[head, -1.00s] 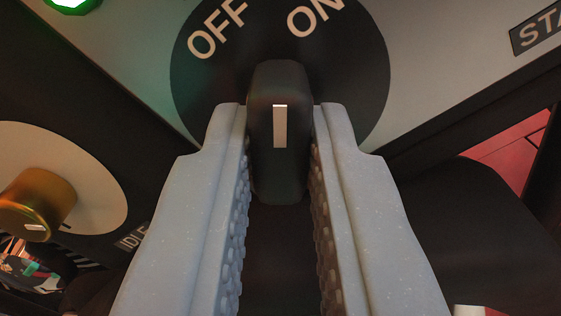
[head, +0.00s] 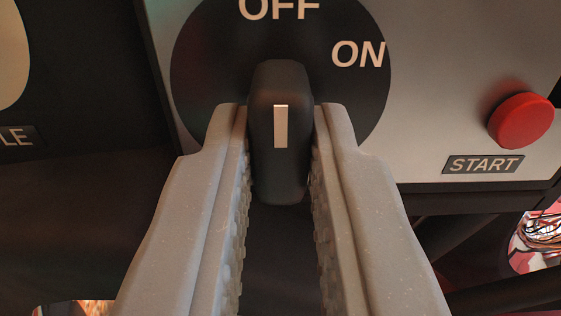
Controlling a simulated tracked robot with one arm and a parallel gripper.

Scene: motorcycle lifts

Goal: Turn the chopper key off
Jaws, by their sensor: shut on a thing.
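The chopper key is a black knob (head: 280,180) with a pale index mark, in the middle of the head view. It sits on a round black dial plate (head: 215,85) lettered OFF and ON. The OFF label (head: 279,9) is straight above the knob, and the pale mark points up toward it. The ON label (head: 358,54) is up and to the right. My gripper (head: 280,130) is shut on the knob, with one grey finger on each side of it.
A red button (head: 521,120) stands out of the grey panel (head: 430,90) at the right, above a START label (head: 483,165). Part of a pale round dial (head: 12,55) shows at the left edge, with a partly cut-off label (head: 18,137) below it.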

